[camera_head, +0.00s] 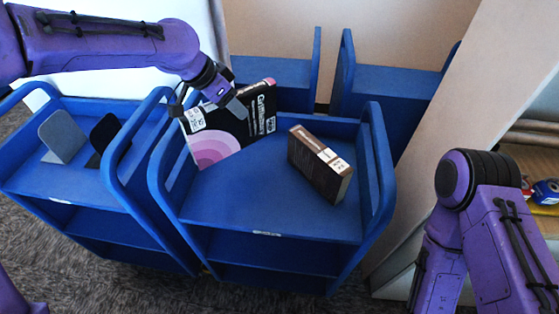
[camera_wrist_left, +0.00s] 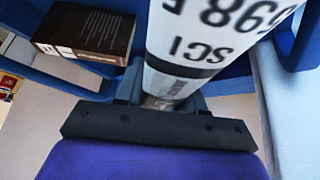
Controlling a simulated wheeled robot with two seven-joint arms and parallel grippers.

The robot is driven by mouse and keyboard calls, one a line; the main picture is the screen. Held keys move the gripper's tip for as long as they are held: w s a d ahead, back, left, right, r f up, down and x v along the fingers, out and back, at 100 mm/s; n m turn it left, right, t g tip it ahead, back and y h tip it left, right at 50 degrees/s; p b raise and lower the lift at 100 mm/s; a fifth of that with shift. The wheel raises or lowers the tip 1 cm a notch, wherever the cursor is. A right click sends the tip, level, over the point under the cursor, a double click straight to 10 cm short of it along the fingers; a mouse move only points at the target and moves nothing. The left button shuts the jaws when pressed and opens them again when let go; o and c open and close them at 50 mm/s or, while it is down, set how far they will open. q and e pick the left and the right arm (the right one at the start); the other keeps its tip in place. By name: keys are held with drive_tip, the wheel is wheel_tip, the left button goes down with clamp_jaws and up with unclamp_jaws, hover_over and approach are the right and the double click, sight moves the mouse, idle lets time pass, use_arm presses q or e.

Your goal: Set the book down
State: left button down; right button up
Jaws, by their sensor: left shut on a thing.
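A black book with a pink circle design (camera_head: 228,132) is at the left back of the middle blue cart (camera_head: 265,205). My left gripper (camera_head: 226,100) is shut on it near its upper edge. The book is tilted, its lower corner close to the cart's top shelf; I cannot tell whether it touches.
A brown book (camera_head: 320,165) stands on the same shelf, to the right; it also shows in the left wrist view (camera_wrist_left: 85,32). A second blue cart (camera_head: 50,180) with bookends stands at the left. More blue carts are behind. The shelf's front middle is clear.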

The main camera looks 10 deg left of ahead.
sight(236, 137)
use_arm(q)
drive_tip(key=f, duration=0.3)
drive_tip(key=shift+s+f, duration=0.2)
wheel_tip(236, 137, down, 6)
drive_tip(key=shift+s, duration=0.1)
drive_tip(key=shift+s+a+r, duration=0.1)
drive_tip(key=shift+s+r, duration=0.2)
drive_tip(key=shift+s, duration=0.1)
drive_tip(key=shift+f, duration=0.15)
drive_tip(key=c, duration=0.7)
unclamp_jaws()
drive_tip(key=shift+w+f, duration=0.1)
drive_tip(key=shift+f, duration=0.05)
use_arm(e)
drive_tip(key=shift+s+f, duration=0.1)
drive_tip(key=shift+s, duration=0.35)
use_arm(q)
drive_tip(key=shift+r, duration=0.2)
